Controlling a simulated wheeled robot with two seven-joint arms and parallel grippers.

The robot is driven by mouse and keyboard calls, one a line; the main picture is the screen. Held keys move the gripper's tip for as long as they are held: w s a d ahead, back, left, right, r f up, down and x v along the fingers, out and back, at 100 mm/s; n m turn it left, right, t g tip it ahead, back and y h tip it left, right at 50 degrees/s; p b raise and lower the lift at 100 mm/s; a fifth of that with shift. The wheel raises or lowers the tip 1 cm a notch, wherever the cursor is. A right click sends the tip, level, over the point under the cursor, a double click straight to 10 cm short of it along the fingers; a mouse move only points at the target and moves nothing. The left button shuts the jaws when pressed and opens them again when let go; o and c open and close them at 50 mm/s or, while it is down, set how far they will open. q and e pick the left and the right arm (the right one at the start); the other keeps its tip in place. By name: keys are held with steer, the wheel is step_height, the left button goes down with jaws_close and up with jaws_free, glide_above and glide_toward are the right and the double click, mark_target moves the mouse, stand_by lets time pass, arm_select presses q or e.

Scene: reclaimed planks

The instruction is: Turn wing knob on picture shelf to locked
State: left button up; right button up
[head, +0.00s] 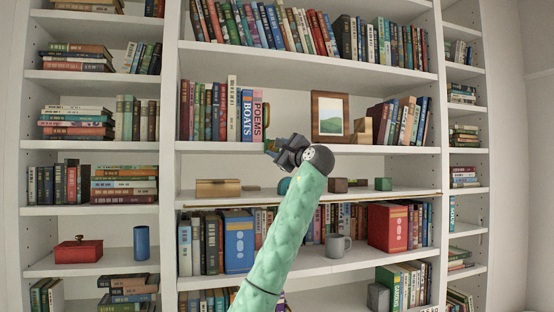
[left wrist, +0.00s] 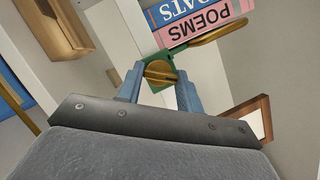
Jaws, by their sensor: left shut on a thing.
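The brass wing knob (left wrist: 160,72) sits on a green plate (left wrist: 150,88) at the front edge of the picture shelf (head: 215,146). My left gripper (head: 272,146) reaches up to that edge in the head view, below the POEMS book, and hides the knob there. In the left wrist view the blue fingers of my left gripper (left wrist: 160,82) stand on both sides of the knob and are shut on it. The wing lies roughly crosswise between the fingers, slightly tilted. I cannot read any locked mark. My right gripper is in neither view.
The POEMS book (head: 258,115) stands above the knob, with a brass curved piece (left wrist: 215,33) beside it. A framed picture (head: 330,118) stands right of it. The shelf below holds a wooden box (head: 218,188) and small blocks. A grey mug (head: 338,245) stands lower.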

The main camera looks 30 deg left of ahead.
arm_select(q)
steer(key=shift+r+n+g+h+b, duration=0.1)
steer(key=shift+n+g+h+b, duration=0.4)
steer(key=shift+n, duration=0.85)
steer(key=shift+f+n+g+h+b, duration=0.1)
steer(key=shift+n+g+b, duration=0.15)
steer(key=shift+n+b, duration=0.8)
steer(key=shift+r+n+g+h+b, duration=0.1)
steer(key=shift+n+g+h+b, duration=0.25)
steer(key=shift+n, duration=1.25)
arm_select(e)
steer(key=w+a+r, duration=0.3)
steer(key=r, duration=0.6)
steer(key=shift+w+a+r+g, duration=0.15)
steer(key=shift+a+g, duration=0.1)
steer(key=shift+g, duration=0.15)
arm_select(q)
steer(key=o, duration=1)
steer(key=shift+d, duration=0.1)
